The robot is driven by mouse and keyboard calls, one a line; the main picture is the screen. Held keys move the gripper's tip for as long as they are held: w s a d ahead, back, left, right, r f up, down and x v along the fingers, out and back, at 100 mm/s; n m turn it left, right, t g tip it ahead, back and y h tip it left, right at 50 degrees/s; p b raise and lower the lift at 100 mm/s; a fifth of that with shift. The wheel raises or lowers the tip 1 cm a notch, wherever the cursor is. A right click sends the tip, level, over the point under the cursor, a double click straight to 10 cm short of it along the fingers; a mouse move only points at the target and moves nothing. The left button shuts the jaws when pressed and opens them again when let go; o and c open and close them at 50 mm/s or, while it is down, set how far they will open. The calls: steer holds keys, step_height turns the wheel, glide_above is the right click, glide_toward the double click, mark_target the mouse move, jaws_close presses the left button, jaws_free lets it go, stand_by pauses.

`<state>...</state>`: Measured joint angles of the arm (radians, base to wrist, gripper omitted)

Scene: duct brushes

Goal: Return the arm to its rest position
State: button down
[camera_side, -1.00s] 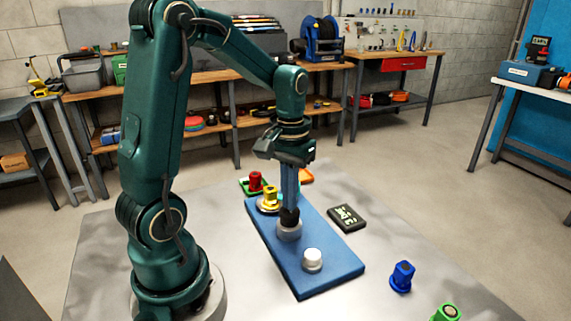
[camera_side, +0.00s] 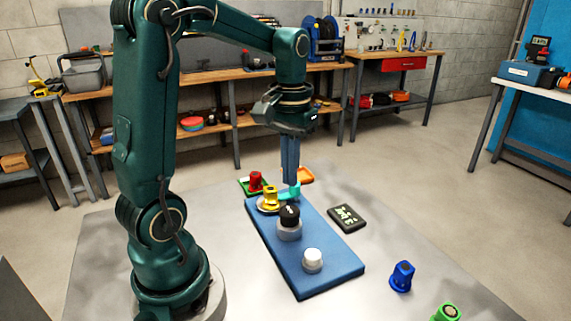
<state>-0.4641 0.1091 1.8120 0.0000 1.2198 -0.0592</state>
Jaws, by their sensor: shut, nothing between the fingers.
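My gripper (camera_side: 290,180) hangs fingers down above the far part of the blue board (camera_side: 335,272). Its fingers are shut with nothing between them, and it is clear of the parts below. A black-topped piece (camera_side: 289,214) stands upright on a grey round base (camera_side: 289,232) on the board. A white knob (camera_side: 312,260) stands nearer on the same board. A yellow piece (camera_side: 270,196) stands on a round base at the board's far left, and a red piece (camera_side: 255,181) on a green tray is behind it.
A teal piece (camera_side: 291,191) and an orange tray (camera_side: 305,175) are close under my gripper. A black display box (camera_side: 346,217) lies right of the board. A blue piece (camera_side: 402,276) and a green piece (camera_side: 446,312) stand at the front right. Air above the table's right side is free.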

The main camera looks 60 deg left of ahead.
steer(key=shift+r, duration=0.3)
steer(key=s+d+r+m+t, duration=0.1)
steer(key=s+d+m+t, duration=0.4)
steer(key=d, duration=0.6)
steer(key=shift+s+m+t, duration=0.3)
steer(key=shift+s+m, duration=0.2)
steer(key=shift+s, duration=0.65)
